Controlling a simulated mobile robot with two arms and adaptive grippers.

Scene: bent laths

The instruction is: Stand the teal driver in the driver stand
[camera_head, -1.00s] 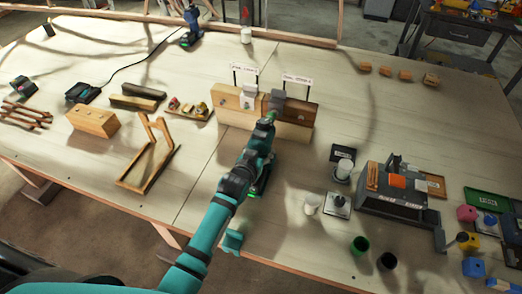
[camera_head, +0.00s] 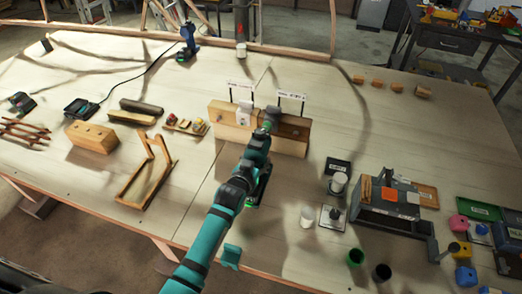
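My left arm comes in from the bottom left and reaches over the table. Its gripper (camera_head: 243,180) seems shut on the teal driver (camera_head: 257,150); the fingers themselves are hidden by the arm. The driver's nose points away, toward a grey bracket (camera_head: 271,118) on an upright wooden block (camera_head: 290,135); I cannot tell whether they touch. A dark foot with a green light (camera_head: 250,206) shows beside the arm, apparently the driver's base. A small teal piece (camera_head: 232,256) sits at the table's front edge; I cannot tell if it is the driver stand. My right gripper is not in view.
A blue drill (camera_head: 187,38) stands at the back. A wooden frame (camera_head: 147,178) and block (camera_head: 92,136) lie left.

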